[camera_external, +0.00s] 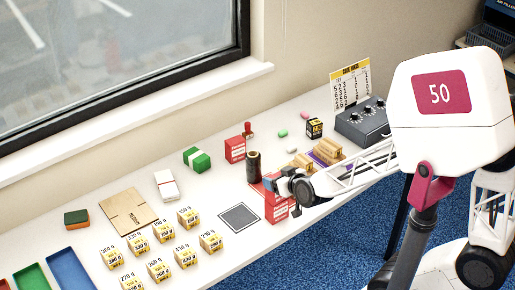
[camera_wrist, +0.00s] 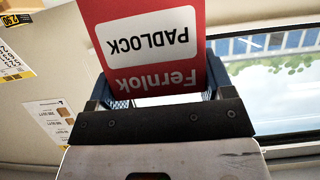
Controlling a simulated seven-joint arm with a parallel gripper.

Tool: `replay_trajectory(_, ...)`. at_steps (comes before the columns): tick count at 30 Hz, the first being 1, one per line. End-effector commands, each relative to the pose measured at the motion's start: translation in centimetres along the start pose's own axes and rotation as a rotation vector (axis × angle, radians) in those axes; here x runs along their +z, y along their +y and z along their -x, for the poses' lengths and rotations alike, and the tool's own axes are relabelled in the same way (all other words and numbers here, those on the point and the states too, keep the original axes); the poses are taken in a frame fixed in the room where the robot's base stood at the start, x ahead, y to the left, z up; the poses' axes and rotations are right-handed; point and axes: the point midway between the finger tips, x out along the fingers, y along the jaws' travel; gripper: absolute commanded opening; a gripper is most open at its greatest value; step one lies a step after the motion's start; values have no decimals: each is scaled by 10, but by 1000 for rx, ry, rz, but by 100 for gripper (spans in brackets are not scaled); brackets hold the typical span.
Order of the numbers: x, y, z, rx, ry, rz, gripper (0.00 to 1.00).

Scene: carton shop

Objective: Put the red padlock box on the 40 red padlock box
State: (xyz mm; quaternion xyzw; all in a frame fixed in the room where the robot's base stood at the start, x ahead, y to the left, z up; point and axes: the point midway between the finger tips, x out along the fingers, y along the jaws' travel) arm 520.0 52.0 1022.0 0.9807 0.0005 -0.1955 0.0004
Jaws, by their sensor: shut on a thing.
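A red padlock box (camera_wrist: 150,45) with a white panel reading PADLOCK and Fernlok upside down fills the top middle of the wrist view. My gripper (camera_wrist: 158,98) is shut on it, one finger at each side. In the external view my gripper (camera_external: 283,186) is at the front right of the white table, with a red box (camera_external: 279,209) at its fingers. I cannot tell whether this box touches the table. A second red box (camera_external: 235,149) with white print stands farther back, beside a red bottle. No 40 is readable on either box.
A dark cylinder (camera_external: 254,166) stands close behind my gripper. A dark square mat (camera_external: 239,217) lies to its left. Several small yellow-labelled boxes (camera_external: 158,269) stand at the front left. Wooden pieces (camera_external: 327,150) and a grey knobbed device (camera_external: 362,124) are to the right.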

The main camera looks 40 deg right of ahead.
Motion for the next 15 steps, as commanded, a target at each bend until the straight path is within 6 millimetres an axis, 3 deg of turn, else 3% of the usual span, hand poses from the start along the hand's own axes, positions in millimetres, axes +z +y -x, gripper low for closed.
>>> replay_trajectory(12, 2, 0, -1, 0, 1, -1, 43)
replay_trajectory(13, 2, 0, -1, 0, 1, -1, 76)
replay_trajectory(15, 2, 0, -1, 0, 1, -1, 87)
